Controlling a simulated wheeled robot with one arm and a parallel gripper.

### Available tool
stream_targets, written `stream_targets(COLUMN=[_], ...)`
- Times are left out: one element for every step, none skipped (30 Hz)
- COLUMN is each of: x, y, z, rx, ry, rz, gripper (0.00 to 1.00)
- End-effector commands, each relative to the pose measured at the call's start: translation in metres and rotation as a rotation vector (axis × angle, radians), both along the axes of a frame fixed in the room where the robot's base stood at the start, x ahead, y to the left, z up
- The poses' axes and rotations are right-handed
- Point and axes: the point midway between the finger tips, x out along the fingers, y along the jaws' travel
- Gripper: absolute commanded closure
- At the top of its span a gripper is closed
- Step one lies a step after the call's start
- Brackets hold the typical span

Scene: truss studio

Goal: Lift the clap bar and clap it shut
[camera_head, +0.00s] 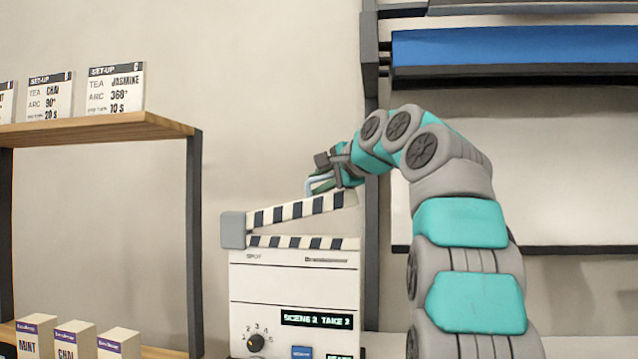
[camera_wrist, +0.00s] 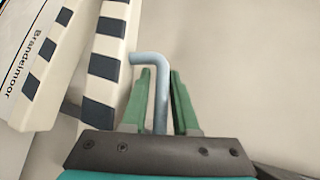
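The clapper machine (camera_head: 290,290) stands upright with a white front. Its striped clap bar (camera_head: 300,208) is hinged at the grey block on the left and tilted up to the right, apart from the lower striped edge (camera_head: 300,242). My gripper (camera_head: 322,184) is at the raised right end of the bar. In the wrist view, the bent grey-blue handle (camera_wrist: 160,95) sticks out from the clap bar (camera_wrist: 105,65) and runs between the green fingers of my gripper (camera_wrist: 161,82). The fingers appear closed around the handle, though their contact is hard to see.
A wooden shelf (camera_head: 95,130) with several tea cards stands at the left, with small tea boxes (camera_head: 75,340) below. A dark rack post (camera_head: 372,230) and a blue roll (camera_head: 510,45) are behind my arm.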

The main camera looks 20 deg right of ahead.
Motion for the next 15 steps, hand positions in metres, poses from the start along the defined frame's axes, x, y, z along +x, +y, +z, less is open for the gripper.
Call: stream_targets(x=[0.000,0.000,0.000,0.000,0.000,-0.001,-0.002,-0.003,-0.006,-0.008,-0.010,-0.015,-0.018,-0.022,-0.028], y=[0.000,0.000,0.000,0.000,0.000,0.000,0.000,0.000,0.000,-0.001,-0.001,-0.001,-0.001,-0.002,-0.003], z=[0.000,0.000,0.000,0.000,0.000,0.001,0.001,0.002,0.003,0.003,0.004,0.006,0.007,0.008,0.009], rx=[0.000,0.000,0.000,0.000,0.000,0.000,0.000,0.000,0.000,0.000,-0.001,-0.001,0.000,0.000,0.000], ry=[0.000,0.000,0.000,0.000,-0.001,-0.001,-0.001,-0.001,-0.002,-0.002,-0.002,-0.002,-0.003,-0.003,-0.003], rz=[0.000,0.000,0.000,0.000,0.000,0.000,0.000,0.000,0.000,0.000,0.000,0.000,0.000,0.001,0.001], gripper=[0.72,0.72,0.72,0.72,0.72,0.72,0.72,0.72,0.72,0.72,0.72,0.72,0.72,0.72,0.72])
